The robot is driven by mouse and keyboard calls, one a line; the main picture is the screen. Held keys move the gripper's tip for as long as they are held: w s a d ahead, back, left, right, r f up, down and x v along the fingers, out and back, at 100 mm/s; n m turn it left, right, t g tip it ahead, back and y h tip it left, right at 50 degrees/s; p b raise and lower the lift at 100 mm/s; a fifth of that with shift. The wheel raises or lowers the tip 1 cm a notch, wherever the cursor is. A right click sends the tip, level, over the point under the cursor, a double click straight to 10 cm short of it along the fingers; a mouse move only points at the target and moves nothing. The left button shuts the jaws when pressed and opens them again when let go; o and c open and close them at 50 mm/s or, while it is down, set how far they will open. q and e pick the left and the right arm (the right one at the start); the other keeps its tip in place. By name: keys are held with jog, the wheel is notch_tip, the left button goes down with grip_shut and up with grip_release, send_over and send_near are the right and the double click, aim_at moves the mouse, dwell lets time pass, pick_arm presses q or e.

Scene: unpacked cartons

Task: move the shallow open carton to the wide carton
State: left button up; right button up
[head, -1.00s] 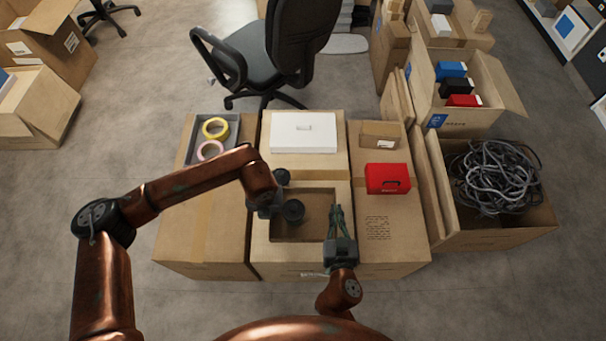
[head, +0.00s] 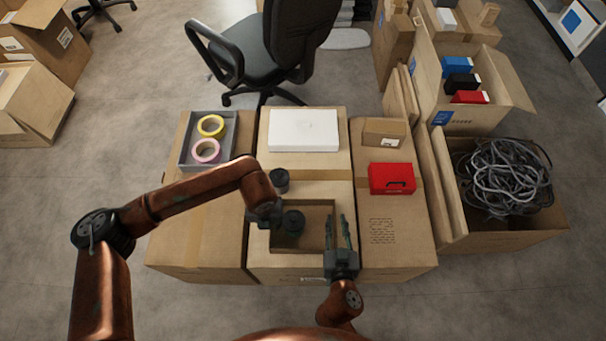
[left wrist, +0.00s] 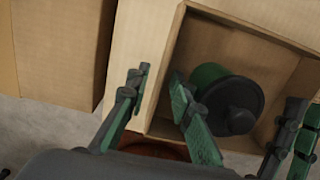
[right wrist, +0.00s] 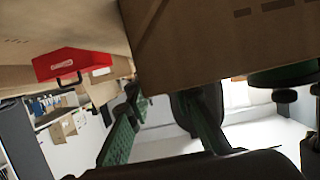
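The shallow open carton (head: 303,202) sits on the middle closed carton (head: 263,262), near its front. A green canister with a black lid (head: 293,222) stands inside it, as the left wrist view also shows (left wrist: 240,102). My left gripper (head: 266,214) is at the shallow carton's left wall. Its fingers (left wrist: 158,82) are apart, one on each side of that wall. My right gripper (head: 340,228) is at the right wall, fingers apart. In the right wrist view its open fingers (right wrist: 165,95) are below the carton's brown wall (right wrist: 215,40).
A white box (head: 303,130) lies behind on the middle carton. The left carton (head: 195,250) holds a grey tray (head: 183,160) with two tape rolls. A red case (head: 391,179) and a small box (head: 384,132) are on the right carton (head: 395,255). A cable-filled carton (head: 530,235) stands further right.

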jog(key=shift+a, duration=0.1)
pick_arm(q)
notch_tip(320, 180, up, 12)
jog(key=shift+s, duration=0.3)
pick_arm(e)
jog(key=v, duration=1.2)
dwell(0.5)
